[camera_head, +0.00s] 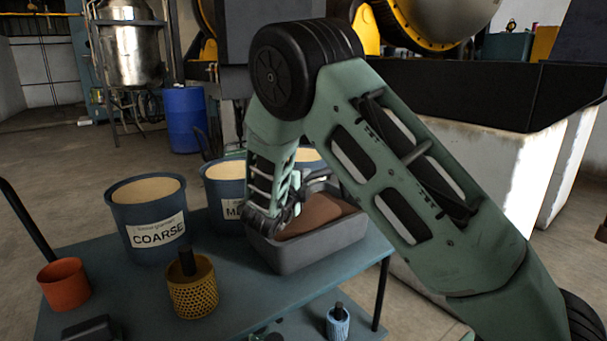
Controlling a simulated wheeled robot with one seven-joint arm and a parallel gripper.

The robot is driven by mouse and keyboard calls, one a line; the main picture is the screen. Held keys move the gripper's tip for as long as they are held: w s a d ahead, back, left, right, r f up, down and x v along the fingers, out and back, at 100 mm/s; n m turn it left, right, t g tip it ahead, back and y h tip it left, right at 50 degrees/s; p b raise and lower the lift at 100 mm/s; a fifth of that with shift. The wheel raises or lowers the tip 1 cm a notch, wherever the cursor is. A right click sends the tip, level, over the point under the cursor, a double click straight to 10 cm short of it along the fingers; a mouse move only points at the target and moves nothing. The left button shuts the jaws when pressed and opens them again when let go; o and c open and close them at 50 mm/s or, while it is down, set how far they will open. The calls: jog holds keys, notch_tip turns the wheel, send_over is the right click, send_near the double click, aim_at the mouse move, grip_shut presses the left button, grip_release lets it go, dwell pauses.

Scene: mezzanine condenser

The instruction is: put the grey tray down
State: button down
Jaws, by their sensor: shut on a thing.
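The grey tray (312,257) is at the right part of the blue-grey table top (225,301). It holds a heap of brown material (316,214). My gripper (272,222) reaches down from above to the tray's left rim and is shut on it. The fingertips are partly hidden by the gripper's own body. The tray looks level. I cannot tell whether its underside touches the table or hangs just above it.
A bucket labelled COARSE (150,220) and another bucket (223,196) stand behind and left of the tray. A yellow perforated cup (193,289) and an orange pot (64,284) stand nearer. A blue ribbed object (338,322) is on a lower shelf.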

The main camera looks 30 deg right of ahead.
jog(key=shift+f, duration=0.75)
jog(key=c, duration=1.3)
grip_release()
jog(key=shift+f, duration=0.15)
jog(key=shift+o, duration=0.2)
